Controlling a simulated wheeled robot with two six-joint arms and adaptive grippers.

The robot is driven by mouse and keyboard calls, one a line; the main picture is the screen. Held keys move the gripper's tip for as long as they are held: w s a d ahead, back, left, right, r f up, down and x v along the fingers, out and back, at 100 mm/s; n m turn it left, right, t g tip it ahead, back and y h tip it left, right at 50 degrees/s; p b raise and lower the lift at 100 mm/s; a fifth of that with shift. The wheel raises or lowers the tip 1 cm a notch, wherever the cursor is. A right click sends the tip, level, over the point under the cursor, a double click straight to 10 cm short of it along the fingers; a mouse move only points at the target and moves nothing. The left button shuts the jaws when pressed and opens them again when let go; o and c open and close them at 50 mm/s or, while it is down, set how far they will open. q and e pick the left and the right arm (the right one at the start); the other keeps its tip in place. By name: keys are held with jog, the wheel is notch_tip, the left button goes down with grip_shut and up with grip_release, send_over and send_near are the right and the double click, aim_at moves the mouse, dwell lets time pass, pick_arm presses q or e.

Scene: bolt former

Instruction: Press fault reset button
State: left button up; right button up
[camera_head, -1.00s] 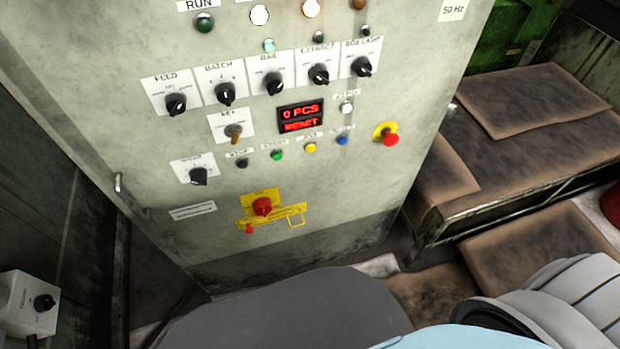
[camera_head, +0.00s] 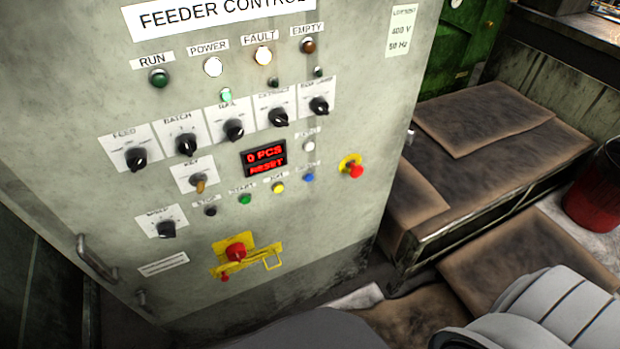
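The feeder control cabinet (camera_head: 330,215) fills the left and middle of the head view. Its lower button row has a black button (camera_head: 210,211), a green button (camera_head: 245,199), a yellow button (camera_head: 278,188) and a blue button (camera_head: 309,178). A white button (camera_head: 309,146) sits above the blue one. The small labels by the yellow, blue and white buttons are too blurred to read surely, so I cannot tell which is fault reset. The red display (camera_head: 264,158) reads "0 PCS" and "RESET". Neither gripper is in view.
A red emergency stop (camera_head: 355,171) on a yellow base is right of the buttons. A red rotary switch (camera_head: 236,251) is below, and a handle (camera_head: 97,258) is on the left. A bench with brown mats (camera_head: 485,105) and a red container (camera_head: 596,190) stand right.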

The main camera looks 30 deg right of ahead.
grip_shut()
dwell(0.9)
